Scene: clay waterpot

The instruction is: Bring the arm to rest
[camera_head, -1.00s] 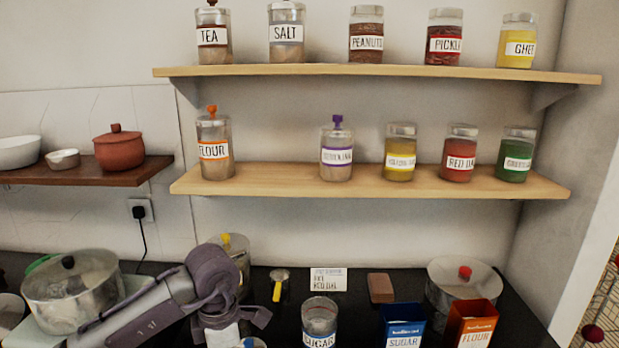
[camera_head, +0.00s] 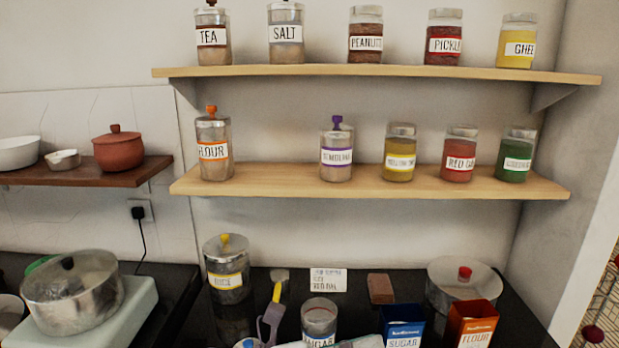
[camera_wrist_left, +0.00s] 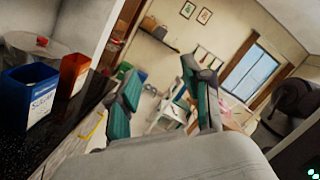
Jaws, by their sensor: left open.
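The rest of my left arm is mostly below the head view. My right gripper is in neither view.
A blue sugar box (camera_head: 402,326) and an orange flour box (camera_head: 472,324) stand at the counter's front. Behind are a rice canister (camera_head: 227,280), a steel pot (camera_head: 462,284) and a brown block (camera_head: 380,288). A pot (camera_head: 72,300) sits at left. Labelled jars fill two shelves (camera_head: 370,186).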

